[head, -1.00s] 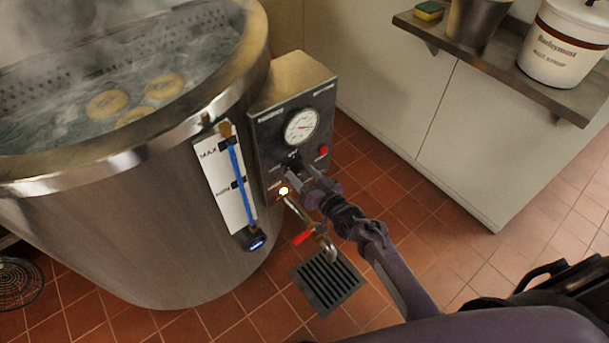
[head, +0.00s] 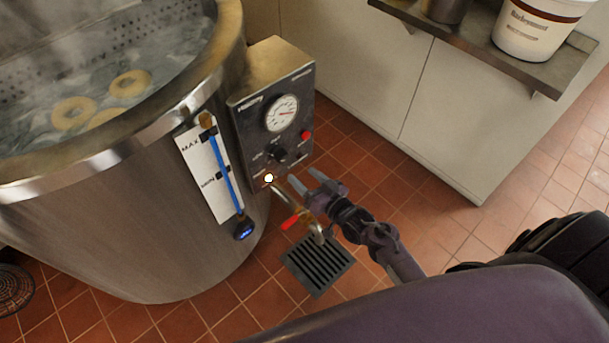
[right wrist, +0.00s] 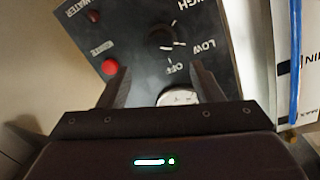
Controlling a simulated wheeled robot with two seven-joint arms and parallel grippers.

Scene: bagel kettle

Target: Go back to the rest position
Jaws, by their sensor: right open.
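My right gripper (head: 307,183) is open and empty. In the head view it is just to the lower right of the black knob (head: 278,153) on the kettle's control box (head: 272,95), apart from it. In the right wrist view the two fingers (right wrist: 161,82) point at the panel; the knob (right wrist: 160,38), with HIGH, LOW and OFF marks, lies beyond them. A whitish round lamp (right wrist: 178,96) shows between the fingers; it glows in the head view (head: 268,178). My left gripper is not in view.
The steaming kettle (head: 130,235) holds several bagels. A drain tap with a red handle (head: 291,222) is just below my right gripper, above a floor grate (head: 317,265). A shelf (head: 480,52) with a white tub (head: 538,28) is at the upper right. Tiled floor is open at right.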

